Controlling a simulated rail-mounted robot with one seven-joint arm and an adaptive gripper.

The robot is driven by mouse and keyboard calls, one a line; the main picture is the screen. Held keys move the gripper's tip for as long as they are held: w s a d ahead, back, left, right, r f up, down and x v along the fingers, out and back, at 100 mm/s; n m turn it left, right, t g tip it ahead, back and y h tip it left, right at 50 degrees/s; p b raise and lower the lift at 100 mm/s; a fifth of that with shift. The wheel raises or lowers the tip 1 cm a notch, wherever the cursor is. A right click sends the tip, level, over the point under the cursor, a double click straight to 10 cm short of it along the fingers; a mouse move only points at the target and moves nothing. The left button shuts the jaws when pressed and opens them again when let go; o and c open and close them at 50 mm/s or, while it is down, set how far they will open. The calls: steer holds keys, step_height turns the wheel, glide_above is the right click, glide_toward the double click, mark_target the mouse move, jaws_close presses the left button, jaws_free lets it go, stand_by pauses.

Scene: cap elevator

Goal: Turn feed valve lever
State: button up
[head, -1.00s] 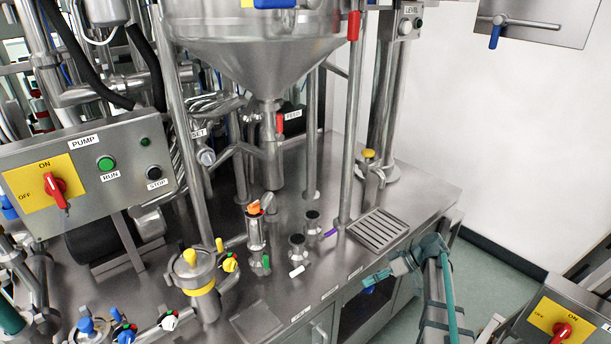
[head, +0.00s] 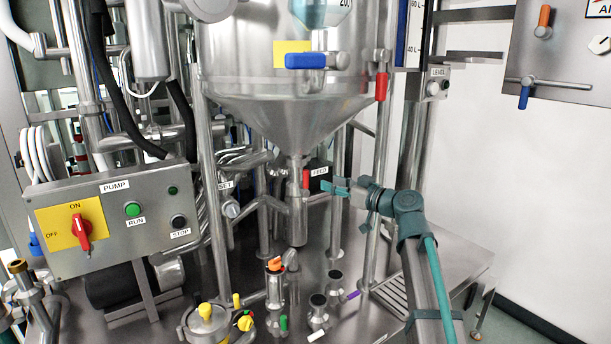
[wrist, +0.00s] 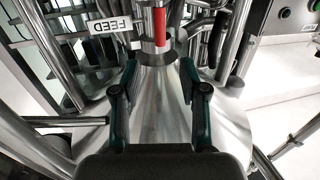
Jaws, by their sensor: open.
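The red feed valve lever (head: 306,180) hangs upright on the steel outlet pipe (head: 297,215) under the cone of the hopper. The FEED label (head: 320,171) is just to its right in the head view. My gripper (head: 331,186) points left at the lever, a short gap to its right. In the wrist view, my gripper (wrist: 158,66) is open with nothing between its dark green fingers. The red lever (wrist: 160,26) lies straight beyond the fingertips, in line with the gap, not touching them. The FEED label (wrist: 110,25) appears upside down there.
A steel post (head: 377,200) stands by my arm. The steel hopper (head: 285,105) is above my gripper, with another red handle (head: 381,86) at its right. The pump panel (head: 110,220) is at left. Small fittings, including an orange-topped one (head: 275,285), stand on the deck below.

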steer(key=p, duration=0.4)
glide_above(306, 190)
steer(key=shift+w+r, duration=0.2)
steer(key=shift+w, duration=0.1)
jaws_close()
